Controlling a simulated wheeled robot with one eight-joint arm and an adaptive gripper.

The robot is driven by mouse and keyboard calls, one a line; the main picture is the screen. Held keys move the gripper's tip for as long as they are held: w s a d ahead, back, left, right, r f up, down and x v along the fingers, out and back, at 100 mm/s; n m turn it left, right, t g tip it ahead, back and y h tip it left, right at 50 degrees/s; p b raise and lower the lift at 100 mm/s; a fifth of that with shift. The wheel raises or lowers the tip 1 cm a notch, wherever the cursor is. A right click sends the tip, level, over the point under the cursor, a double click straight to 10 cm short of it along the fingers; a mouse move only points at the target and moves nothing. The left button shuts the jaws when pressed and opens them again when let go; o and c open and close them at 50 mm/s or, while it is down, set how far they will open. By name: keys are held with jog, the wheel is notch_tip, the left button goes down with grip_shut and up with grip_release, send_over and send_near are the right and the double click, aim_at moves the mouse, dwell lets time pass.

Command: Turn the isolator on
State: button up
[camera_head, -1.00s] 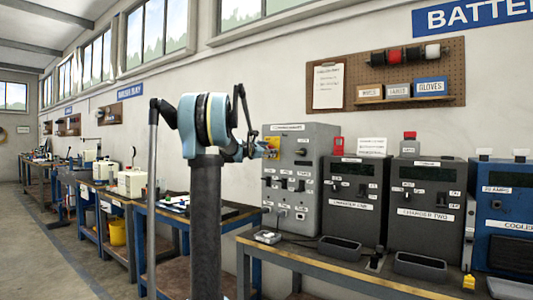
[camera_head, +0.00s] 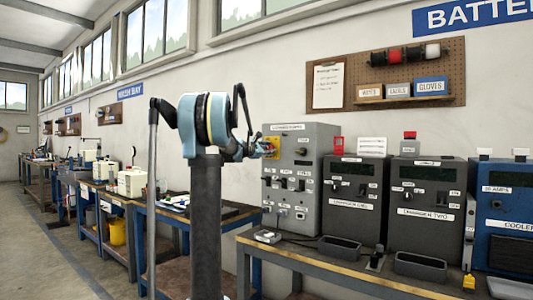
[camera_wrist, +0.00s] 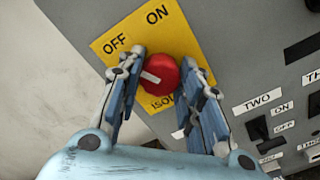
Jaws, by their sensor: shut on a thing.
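The isolator is a red round knob (camera_wrist: 168,70) on a yellow plate (camera_wrist: 120,38) marked OFF and ON, seen in the wrist view. A white bar on the knob points left, nearer the OFF label than the ON label. My gripper (camera_wrist: 168,84) has one finger on each side of the knob and is shut on it. The lower part of the plate is partly hidden by the fingers. In the head view the plate (camera_head: 271,147) sits on the left edge of a grey panel box (camera_head: 318,150), with my gripper (camera_head: 262,150) at it.
The grey box has several small switches and stands on a bench (camera_head: 330,270). Charger one (camera_head: 352,205), charger two (camera_head: 425,215) and a blue cooler unit (camera_head: 505,200) stand to its right. Black trays lie in front. Bare wall is left of the box.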

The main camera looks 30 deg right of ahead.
jog(key=shift+f+m, duration=0.15)
jog(key=shift+m, duration=7.25)
jog(key=o, duration=1.1)
jog(key=shift+c, duration=0.2)
jog(key=shift+a, duration=0.15)
jog(key=v, duration=1.1)
jog(key=shift+a, duration=0.35)
jog(key=shift+s+f, duration=0.1)
jog(key=shift+f, duration=0.05)
